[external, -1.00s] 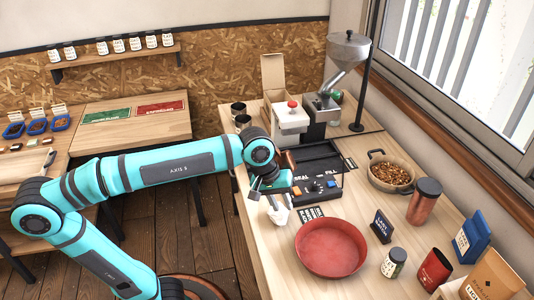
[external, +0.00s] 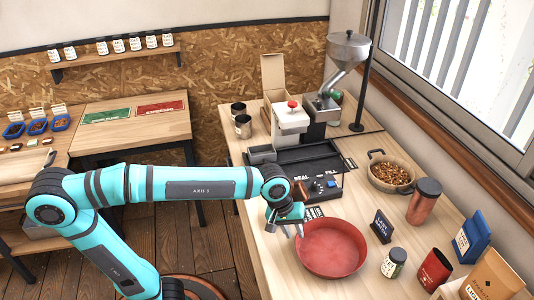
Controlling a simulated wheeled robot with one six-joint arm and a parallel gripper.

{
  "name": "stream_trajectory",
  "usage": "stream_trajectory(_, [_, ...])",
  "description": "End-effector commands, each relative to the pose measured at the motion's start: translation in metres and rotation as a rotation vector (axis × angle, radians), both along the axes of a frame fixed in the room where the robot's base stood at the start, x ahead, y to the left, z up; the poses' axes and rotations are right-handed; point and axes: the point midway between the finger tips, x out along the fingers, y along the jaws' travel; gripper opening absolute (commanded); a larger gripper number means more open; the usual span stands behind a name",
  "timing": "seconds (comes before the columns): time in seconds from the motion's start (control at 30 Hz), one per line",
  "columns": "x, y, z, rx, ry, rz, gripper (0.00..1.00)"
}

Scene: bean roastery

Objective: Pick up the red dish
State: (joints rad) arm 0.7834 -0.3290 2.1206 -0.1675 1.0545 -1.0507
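The red dish (external: 333,247) is a wide, shallow round bowl lying flat on the wooden counter, and it looks empty. My gripper (external: 284,232) hangs at the dish's left rim, pointing down, with its fingers apart. From this angle I cannot tell whether the rim is between the fingers or whether they touch it. The dish rests on the counter.
Behind the gripper stands a black sealing machine (external: 318,163) with knobs. Right of the dish are a small dark sign (external: 381,226), a jar (external: 393,263), a red can (external: 434,271) and a copper canister (external: 424,204). A basket of beans (external: 390,174) sits farther back.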

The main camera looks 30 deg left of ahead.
Motion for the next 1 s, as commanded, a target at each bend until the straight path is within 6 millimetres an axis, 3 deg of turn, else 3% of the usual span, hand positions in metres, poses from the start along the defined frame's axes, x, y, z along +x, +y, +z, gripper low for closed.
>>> stream_trajectory(0.4, [0.006,-0.013,-0.045,0.001,-0.001,0.000,0.28])
stream_trajectory(0.7, [0.006,-0.014,-0.048,0.000,-0.001,0.000,0.28])
stream_trajectory(0.83, [0.006,-0.014,-0.048,0.000,-0.001,0.000,0.03])
stream_trajectory(1.0, [0.006,-0.014,-0.048,0.000,-0.002,0.001,0.00])
